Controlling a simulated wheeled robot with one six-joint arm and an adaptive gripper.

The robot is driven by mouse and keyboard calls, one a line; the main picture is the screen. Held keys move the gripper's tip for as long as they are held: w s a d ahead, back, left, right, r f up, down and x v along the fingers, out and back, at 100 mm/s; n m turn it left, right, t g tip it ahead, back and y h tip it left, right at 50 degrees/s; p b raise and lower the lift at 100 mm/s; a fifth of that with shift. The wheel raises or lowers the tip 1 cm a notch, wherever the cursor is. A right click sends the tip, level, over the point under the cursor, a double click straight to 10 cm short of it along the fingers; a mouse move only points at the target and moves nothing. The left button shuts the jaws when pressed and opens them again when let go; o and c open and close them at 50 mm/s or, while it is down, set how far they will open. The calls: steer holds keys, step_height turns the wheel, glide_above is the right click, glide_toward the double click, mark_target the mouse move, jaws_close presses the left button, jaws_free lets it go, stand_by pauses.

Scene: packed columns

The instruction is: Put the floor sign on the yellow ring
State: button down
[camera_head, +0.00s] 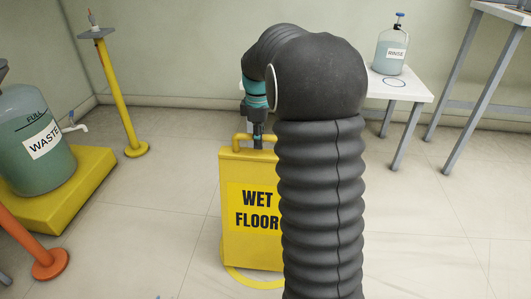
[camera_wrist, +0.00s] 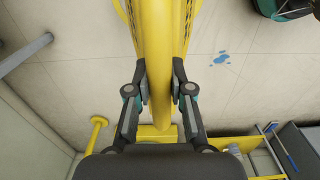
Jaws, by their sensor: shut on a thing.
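The yellow floor sign (camera_head: 248,215), marked WET FLOOR, stands upright in the head view, its right part hidden behind my arm. My gripper (camera_head: 258,140) is at its top handle. In the wrist view my gripper (camera_wrist: 160,82) has one finger on each side of the yellow sign (camera_wrist: 160,40) and is shut on it. The yellow ring (camera_head: 240,278) lies on the floor at the sign's foot, its front and left edge showing. The sign's base is over or inside the ring; I cannot tell whether it touches the floor. Part of the ring is hidden.
A yellow post (camera_head: 118,95) stands back left. A WASTE jug (camera_head: 40,140) sits on a yellow platform (camera_head: 85,185), near an orange post (camera_head: 30,245). A white table (camera_head: 415,92) with a RINSE bottle (camera_head: 391,50) stands back right. A blue patch (camera_wrist: 221,58) marks the floor.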

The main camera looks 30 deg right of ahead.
mark_target(265, 151)
steer(key=shift+s+d+f, duration=0.1)
steer(key=shift+d+f, duration=0.15)
steer(key=shift+d, duration=0.25)
steer(key=shift+d+f, duration=0.25)
steer(key=shift+d, duration=0.25)
steer(key=shift+f+b, duration=0.45)
steer(key=shift+f, duration=1.7)
steer(key=c, duration=1)
jaws_free()
steer(key=shift+c, duration=0.2)
